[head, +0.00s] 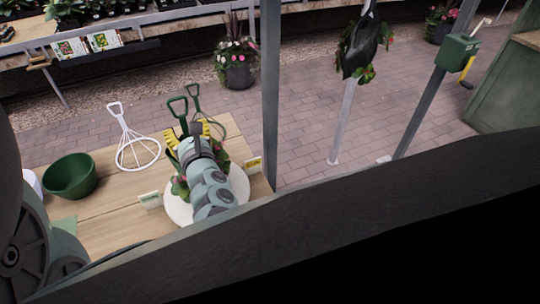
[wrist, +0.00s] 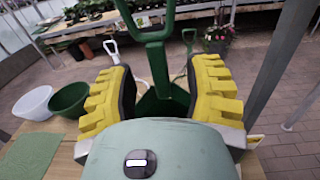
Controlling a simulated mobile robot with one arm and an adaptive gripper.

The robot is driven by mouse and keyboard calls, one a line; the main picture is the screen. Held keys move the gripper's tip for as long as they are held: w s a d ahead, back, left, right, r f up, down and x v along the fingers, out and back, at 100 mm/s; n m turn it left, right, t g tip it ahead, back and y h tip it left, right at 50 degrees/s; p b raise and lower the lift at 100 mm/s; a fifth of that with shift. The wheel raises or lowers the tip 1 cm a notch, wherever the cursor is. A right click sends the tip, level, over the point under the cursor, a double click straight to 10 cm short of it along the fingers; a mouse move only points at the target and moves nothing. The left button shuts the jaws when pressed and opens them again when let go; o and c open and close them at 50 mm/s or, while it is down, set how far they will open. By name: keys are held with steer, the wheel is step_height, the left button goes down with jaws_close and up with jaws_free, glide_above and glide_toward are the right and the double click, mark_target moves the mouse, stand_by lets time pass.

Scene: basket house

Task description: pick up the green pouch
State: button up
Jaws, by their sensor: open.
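My gripper (head: 188,130) is over the wooden table with its yellow-padded fingers apart. In the wrist view (wrist: 163,75), a dark green handled tool (wrist: 156,55) shows upright between the fingers, with no visible grip on it. A flat green piece (head: 65,229) lies at the table's left, partly hidden by my body in the head view. It also shows in the wrist view (wrist: 30,153), well left of my gripper. I cannot tell whether either green thing is the pouch.
A green bowl (head: 70,176), a white pot (wrist: 33,103) and a white wire hoop tool (head: 137,152) stand on the left. A round white plate (head: 179,211) with leaves lies beneath my arm. A grey post (head: 270,90) rises at the table's right.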

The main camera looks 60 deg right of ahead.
steer(key=shift+x, duration=0.8)
jaws_close()
stand_by(0.4)
